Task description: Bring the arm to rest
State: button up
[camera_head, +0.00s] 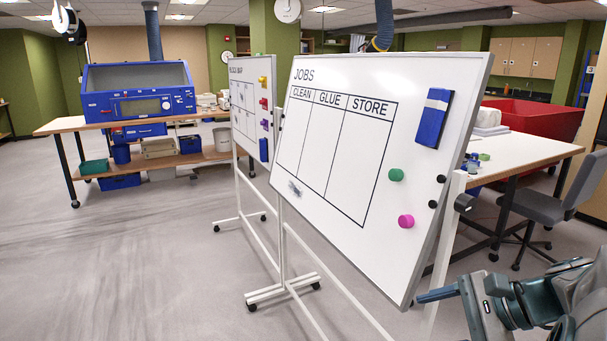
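My gripper (438,295) shows at the lower right, at the end of my arm, which comes in from the right edge. I cannot tell whether the fingers are open or shut, or whether that part is a finger or a held thing. I cannot tell whether the gripper touches the board's stand. The rest of my arm is cut off by the frame.
The whiteboard carries a blue eraser (432,118), a green magnet (396,175) and a magenta magnet (406,221). A second whiteboard (243,118) stands behind it. A table (528,137) and grey chair (535,204) stand at right. The left floor (120,265) is clear.

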jog(key=s+a+f+n+g+h, duration=0.1)
jog(key=s+a+f+n+h, duration=0.1)
jog(key=n, duration=0.6)
jog(key=s+a+f+n+g+h, duration=0.1)
jog(key=s+a+f+n+h, duration=0.2)
jog(key=a+f+n+h, duration=0.2)
jog(key=a+n+h, duration=0.1)
jog(key=a+n, duration=0.2)
jog(key=shift+s+n+g+h, duration=0.15)
jog(key=shift+n+g+h, duration=0.25)
